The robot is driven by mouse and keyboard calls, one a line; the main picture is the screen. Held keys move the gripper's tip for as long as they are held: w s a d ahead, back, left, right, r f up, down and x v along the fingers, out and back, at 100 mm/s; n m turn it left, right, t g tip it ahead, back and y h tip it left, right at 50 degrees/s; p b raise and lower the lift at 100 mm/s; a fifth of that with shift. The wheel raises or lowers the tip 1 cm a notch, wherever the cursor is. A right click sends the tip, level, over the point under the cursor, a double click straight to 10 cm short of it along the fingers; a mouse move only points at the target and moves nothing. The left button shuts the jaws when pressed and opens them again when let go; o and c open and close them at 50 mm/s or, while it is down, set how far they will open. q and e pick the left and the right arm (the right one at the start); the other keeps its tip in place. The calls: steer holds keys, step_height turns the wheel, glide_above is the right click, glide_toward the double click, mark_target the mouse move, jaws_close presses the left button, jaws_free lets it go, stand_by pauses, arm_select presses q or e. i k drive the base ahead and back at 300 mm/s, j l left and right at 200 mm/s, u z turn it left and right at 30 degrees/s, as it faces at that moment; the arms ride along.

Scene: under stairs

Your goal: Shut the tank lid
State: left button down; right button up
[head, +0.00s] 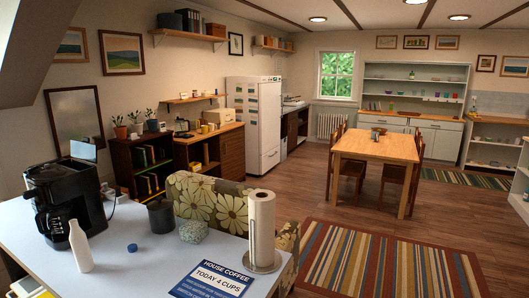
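A black coffee maker (65,203) stands at the left end of the white table, with a glass carafe (58,222) in its front. A pale bluish-grey flap (83,151), which looks like the tank lid, stands raised and tilted at the top rear of the machine. The tank opening itself cannot be made out from here. Neither of my grippers can be made out in the head view. A small orange and white part at the bottom left edge is too cut off to identify.
On the white table (130,270) stand a white bottle (80,247), a blue cap (132,247), a dark canister (160,215), a speckled greenish object (193,231) and a paper towel roll (262,228). A blue "House Coffee" sign (212,280) lies at the front. A flowered chair (205,198) stands behind.

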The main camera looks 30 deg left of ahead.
mark_target(85, 150)
steer(key=j+z, duration=0.15)
steer(key=j, duration=0.25)
steer(key=k+j+z, duration=0.1)
steer(key=j, duration=0.3)
steer(key=j+z, duration=0.15)
steer(key=j, duration=0.25)
steer(key=k+j+z, duration=0.15)
steer(key=j, duration=0.2)
steer(key=k+j+z, duration=0.1)
steer(key=j, duration=0.3)
steer(key=k+j, duration=0.15)
steer(key=j, duration=0.25)
steer(key=k+j, duration=0.1)
steer(key=j, duration=0.35)
steer(key=k+j, duration=0.15)
steer(key=j, duration=0.25)
steer(key=k+j, duration=0.1)
steer(key=j, duration=0.35)
steer(key=k+j, duration=0.15)
steer(key=j, duration=0.25)
steer(key=k+j, duration=0.1)
steer(key=j, duration=0.35)
